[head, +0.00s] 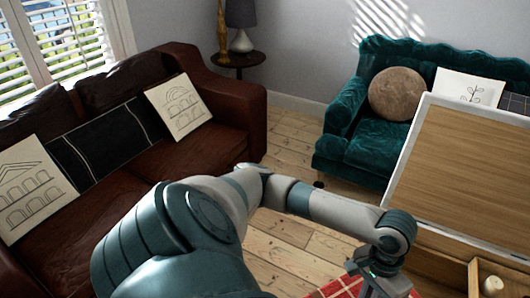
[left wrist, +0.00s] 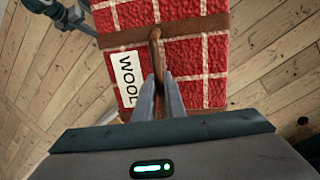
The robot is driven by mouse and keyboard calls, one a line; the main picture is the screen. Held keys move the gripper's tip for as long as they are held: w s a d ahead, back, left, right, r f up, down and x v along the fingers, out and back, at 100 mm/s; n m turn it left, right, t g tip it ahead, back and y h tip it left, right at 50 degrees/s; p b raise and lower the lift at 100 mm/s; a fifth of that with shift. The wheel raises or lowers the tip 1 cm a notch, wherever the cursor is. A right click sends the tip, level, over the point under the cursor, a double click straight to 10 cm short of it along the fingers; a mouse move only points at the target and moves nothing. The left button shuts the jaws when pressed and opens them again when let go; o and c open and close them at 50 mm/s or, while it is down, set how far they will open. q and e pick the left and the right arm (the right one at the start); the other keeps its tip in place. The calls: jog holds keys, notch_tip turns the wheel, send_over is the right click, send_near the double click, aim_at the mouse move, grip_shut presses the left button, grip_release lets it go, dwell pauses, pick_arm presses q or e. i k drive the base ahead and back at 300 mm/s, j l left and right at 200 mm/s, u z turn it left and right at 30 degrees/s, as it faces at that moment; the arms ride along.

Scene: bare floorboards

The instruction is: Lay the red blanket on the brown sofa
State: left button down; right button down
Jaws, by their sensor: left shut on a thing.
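The red blanket (left wrist: 200,65) is a folded bundle with white grid lines, a brown strap and a white "WOOL" label. My left gripper (left wrist: 159,82) is shut on the brown strap's handle, with the blanket in front of its fingers. In the head view, part of the blanket (head: 335,290) shows at the bottom edge, below my left wrist; the rest is hidden or out of frame. The brown sofa (head: 225,95) is dark leather and stands on the left, apart from the blanket. My right gripper is not in view.
Two sketch cushions (head: 180,107) and a black throw (head: 100,140) lie on the brown sofa. A green sofa (head: 350,110) stands at the back right. A wooden table with a raised top (head: 470,160) is at right. Bare floor (head: 290,140) lies between the sofas.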

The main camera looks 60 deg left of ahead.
aim_at(94, 231)
jog(key=u, duration=2.25)
jog(key=i+j+z, duration=0.1)
jog(key=i, duration=0.3)
jog(key=i+j+z, duration=0.1)
jog(key=i+j, duration=0.15)
jog(key=i, duration=0.15)
jog(key=i+j+z, duration=0.1)
jog(key=i+j, duration=0.15)
jog(key=i, duration=0.15)
jog(key=i+z, duration=0.45)
jog(key=i, duration=0.4)
jog(key=i+u, duration=0.35)
jog(key=i, duration=0.4)
